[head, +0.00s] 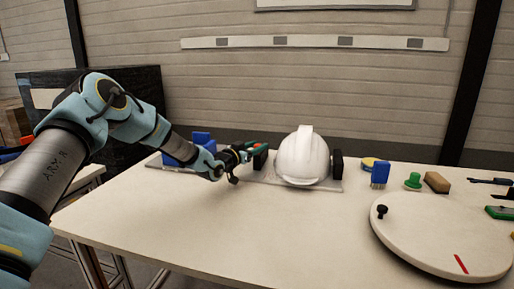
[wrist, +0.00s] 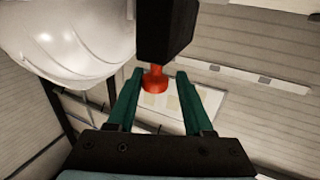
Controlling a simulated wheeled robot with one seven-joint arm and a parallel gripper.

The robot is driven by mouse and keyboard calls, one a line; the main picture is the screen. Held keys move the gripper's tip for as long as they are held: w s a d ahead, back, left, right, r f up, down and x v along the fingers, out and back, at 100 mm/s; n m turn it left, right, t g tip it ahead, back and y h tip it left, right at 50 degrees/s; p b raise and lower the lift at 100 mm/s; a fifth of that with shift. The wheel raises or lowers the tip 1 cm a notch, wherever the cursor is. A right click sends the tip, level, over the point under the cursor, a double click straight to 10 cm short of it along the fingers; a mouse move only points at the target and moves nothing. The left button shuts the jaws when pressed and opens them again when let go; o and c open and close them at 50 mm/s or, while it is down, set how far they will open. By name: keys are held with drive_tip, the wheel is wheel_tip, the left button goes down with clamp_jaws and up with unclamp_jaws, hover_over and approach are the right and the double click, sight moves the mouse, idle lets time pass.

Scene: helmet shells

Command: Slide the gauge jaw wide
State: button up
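The white helmet shell (head: 302,158) sits on a flat grey gauge base (head: 328,187) on the table. A dark fixed-looking block (head: 337,164) stands at its right. The black gauge jaw (head: 261,158) stands at its left, with a visible gap to the shell. In the wrist view the jaw (wrist: 166,28) carries a red-orange knob (wrist: 155,80), and the helmet shell (wrist: 65,40) is at upper left. My gripper (wrist: 158,74) has its green fingers apart, one on each side of the knob, with a gap visible at least on the right. In the head view my gripper (head: 255,149) is left of the jaw.
A blue block (head: 202,139) stands behind my wrist at the gauge's left end. To the right are a blue brush (head: 380,174), a green knob-shaped item (head: 413,180), a brown block (head: 437,182) and a round white turntable (head: 440,232). The front middle of the table is clear.

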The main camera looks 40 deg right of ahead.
drive_tip(key=s+a+b, duration=0.2)
drive_tip(key=a, duration=0.8)
drive_tip(key=shift+a, duration=0.3)
